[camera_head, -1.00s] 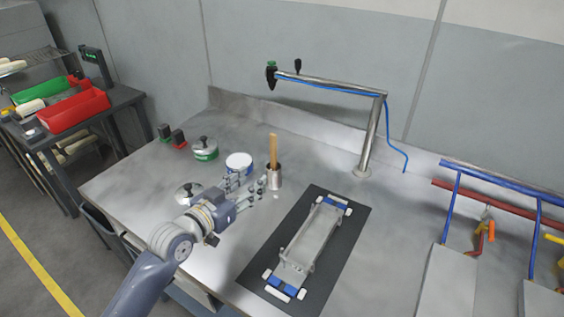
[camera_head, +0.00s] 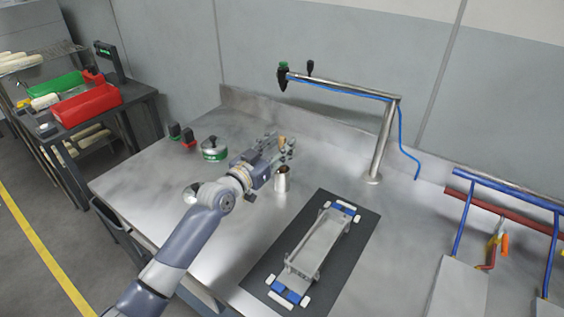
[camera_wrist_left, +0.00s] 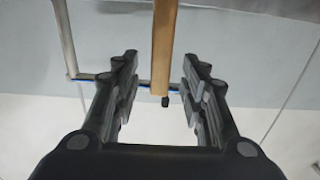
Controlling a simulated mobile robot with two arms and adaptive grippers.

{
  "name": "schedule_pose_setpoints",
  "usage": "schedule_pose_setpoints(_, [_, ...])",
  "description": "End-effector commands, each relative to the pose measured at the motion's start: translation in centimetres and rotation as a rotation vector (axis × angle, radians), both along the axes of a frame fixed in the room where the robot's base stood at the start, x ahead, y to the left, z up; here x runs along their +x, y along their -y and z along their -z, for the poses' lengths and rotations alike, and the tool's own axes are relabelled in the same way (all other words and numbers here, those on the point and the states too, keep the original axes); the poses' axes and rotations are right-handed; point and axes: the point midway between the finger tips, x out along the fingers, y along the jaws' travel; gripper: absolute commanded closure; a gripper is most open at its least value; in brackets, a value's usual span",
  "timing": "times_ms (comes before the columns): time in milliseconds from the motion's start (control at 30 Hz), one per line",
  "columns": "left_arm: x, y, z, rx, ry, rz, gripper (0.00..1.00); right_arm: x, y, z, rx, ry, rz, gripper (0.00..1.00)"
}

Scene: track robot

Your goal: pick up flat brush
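The brush shows as a short piece of light wooden handle (camera_head: 283,140) at my left gripper (camera_head: 282,148) in the head view. In the left wrist view the wooden handle (camera_wrist_left: 165,45) runs between the two dark fingers of the left gripper (camera_wrist_left: 160,65), with a gap on each side. The fingers are open. The metal cup (camera_head: 281,181) stands just below the gripper. My right gripper is not in view.
A dark mat (camera_head: 350,250) with a grey frame (camera_head: 318,246) lies right of the cup. A metal post (camera_head: 384,140) with a horizontal arm rises behind. A lidded pot (camera_head: 214,150) stands left. The bench front is mostly clear.

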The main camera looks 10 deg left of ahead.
Motion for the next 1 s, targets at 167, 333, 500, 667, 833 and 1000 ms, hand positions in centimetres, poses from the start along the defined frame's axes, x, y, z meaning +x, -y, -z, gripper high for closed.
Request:
schedule_pose_setpoints(167, [1.3,0.5,-0.1,-0.001,0.001,-0.001,0.6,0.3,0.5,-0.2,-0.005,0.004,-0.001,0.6])
schedule_pose_setpoints(333, [1.4,0.5,0.0,0.0,0.0,-0.001,0.6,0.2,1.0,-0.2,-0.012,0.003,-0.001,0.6])
schedule_pose_setpoints(500, [1.3,0.5,0.0,0.0,0.0,-0.001,0.83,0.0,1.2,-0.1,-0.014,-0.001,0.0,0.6])
schedule_pose_setpoints(667, [1.3,0.5,0.0,0.0,0.0,-0.001,1.0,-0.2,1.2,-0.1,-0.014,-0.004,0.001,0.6])
schedule_pose_setpoints(833, [1.3,0.5,0.0,0.0,0.0,-0.001,1.0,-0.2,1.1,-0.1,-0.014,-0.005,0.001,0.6])
schedule_pose_setpoints(1000, [1.3,0.5,-0.6,-0.002,0.001,0.0,1.0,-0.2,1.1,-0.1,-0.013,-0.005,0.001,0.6])
